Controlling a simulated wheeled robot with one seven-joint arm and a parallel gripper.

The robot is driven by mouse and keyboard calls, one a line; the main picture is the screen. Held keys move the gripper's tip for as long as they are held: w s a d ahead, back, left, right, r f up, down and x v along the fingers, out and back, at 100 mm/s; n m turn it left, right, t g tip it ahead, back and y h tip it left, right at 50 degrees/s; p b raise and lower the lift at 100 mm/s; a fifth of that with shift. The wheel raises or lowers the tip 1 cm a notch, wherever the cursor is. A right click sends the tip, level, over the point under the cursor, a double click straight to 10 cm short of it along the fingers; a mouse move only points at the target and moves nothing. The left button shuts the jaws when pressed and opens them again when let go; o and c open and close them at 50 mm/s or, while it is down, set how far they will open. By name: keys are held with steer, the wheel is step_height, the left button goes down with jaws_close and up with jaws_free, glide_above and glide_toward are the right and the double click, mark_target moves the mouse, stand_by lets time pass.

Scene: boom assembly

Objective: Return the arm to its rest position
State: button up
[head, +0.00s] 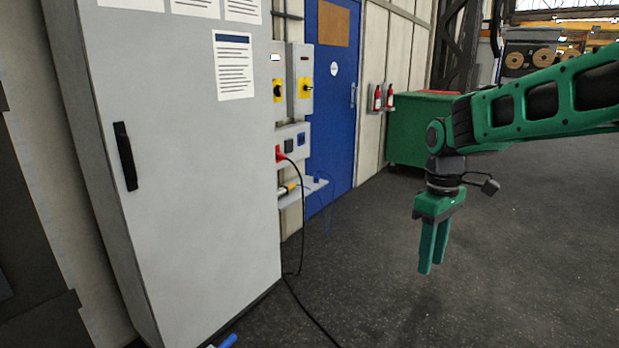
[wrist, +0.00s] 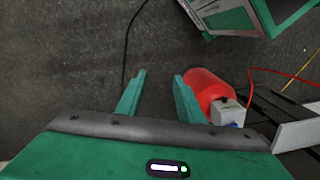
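My green arm reaches in from the right edge of the head view, with its wrist bent so that my gripper (head: 432,268) points down. The gripper hangs over the dark floor, apart from the cabinet and the wall. In the wrist view my gripper (wrist: 159,76) has its two green fingers apart, with only bare floor showing between them. It is open and empty.
A tall grey cabinet (head: 190,150) stands at left. A black cable (head: 300,230) runs from a red plug on the wall boxes to the floor. A green container (head: 415,130) stands behind the arm. A red cylinder (wrist: 205,85) shows beside the right finger. Floor at right is clear.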

steer(key=s+d+f+m, duration=0.1)
steer(key=s+d+m, duration=0.3)
steer(key=s, duration=0.5)
steer(key=s+d+f+m, duration=0.2)
steer(key=s+d+m, duration=0.3)
steer(key=s, duration=0.4)
steer(key=s+d+f+m, duration=0.1)
steer(key=s+d+m, duration=0.4)
steer(key=s, duration=0.4)
steer(key=shift+d+f+t, duration=0.35)
steer(key=shift+d+t, duration=0.05)
